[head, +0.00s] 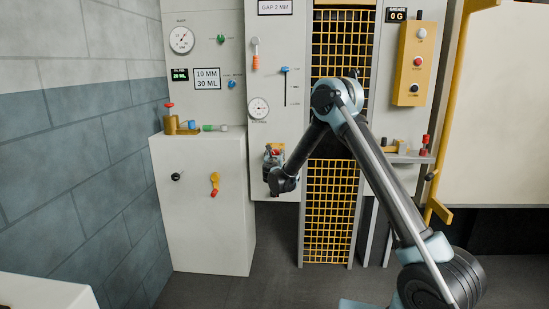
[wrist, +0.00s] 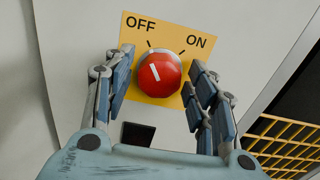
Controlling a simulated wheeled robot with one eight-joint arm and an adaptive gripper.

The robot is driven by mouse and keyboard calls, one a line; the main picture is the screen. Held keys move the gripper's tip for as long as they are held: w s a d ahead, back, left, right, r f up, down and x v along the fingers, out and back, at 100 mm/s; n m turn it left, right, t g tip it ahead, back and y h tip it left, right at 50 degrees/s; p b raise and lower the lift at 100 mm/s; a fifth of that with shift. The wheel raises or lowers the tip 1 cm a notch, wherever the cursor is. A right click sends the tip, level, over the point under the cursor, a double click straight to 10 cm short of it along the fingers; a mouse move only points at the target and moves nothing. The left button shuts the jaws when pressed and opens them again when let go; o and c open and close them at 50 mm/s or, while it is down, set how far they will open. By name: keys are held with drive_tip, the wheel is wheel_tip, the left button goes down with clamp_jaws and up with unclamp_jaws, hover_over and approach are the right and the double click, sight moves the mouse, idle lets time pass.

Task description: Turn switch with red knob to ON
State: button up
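The switch's round red knob (wrist: 158,75) sits on a yellow plate (wrist: 133,32) marked OFF at upper left and ON at upper right. The white line on the knob leans up and left, toward the OFF side. My gripper (wrist: 160,64) is open, with one finger on each side of the knob. A gap shows at the left finger; whether the right finger touches the knob I cannot tell. In the head view my gripper (head: 274,157) is at the lower part of the middle panel and largely covers the switch.
A dark square (wrist: 138,133) lies below the plate. A yellow grille (head: 331,205) stands right of the panel. A white cabinet (head: 205,225) with a black knob (head: 177,177) and an orange lever (head: 214,184) stands to the left.

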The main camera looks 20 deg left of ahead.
drive_tip(key=c, duration=0.6)
drive_tip(key=shift+o, duration=0.2)
drive_tip(key=shift+s+a, duration=0.1)
drive_tip(key=shift+a, duration=0.25)
drive_tip(key=shift+d, duration=0.25)
drive_tip(key=shift+m, duration=0.4)
drive_tip(key=shift+w+d+f+m, duration=0.1)
drive_tip(key=shift+d+m, duration=0.05)
drive_tip(key=shift+m, duration=2.05)
drive_tip(key=shift+w+d+m, duration=0.1)
drive_tip(key=shift+m, duration=2.1)
drive_tip(key=shift+d+f+m, duration=0.1)
drive_tip(key=shift+d+m, duration=0.05)
drive_tip(key=shift+m, duration=2.05)
drive_tip(key=shift+d, duration=0.1)
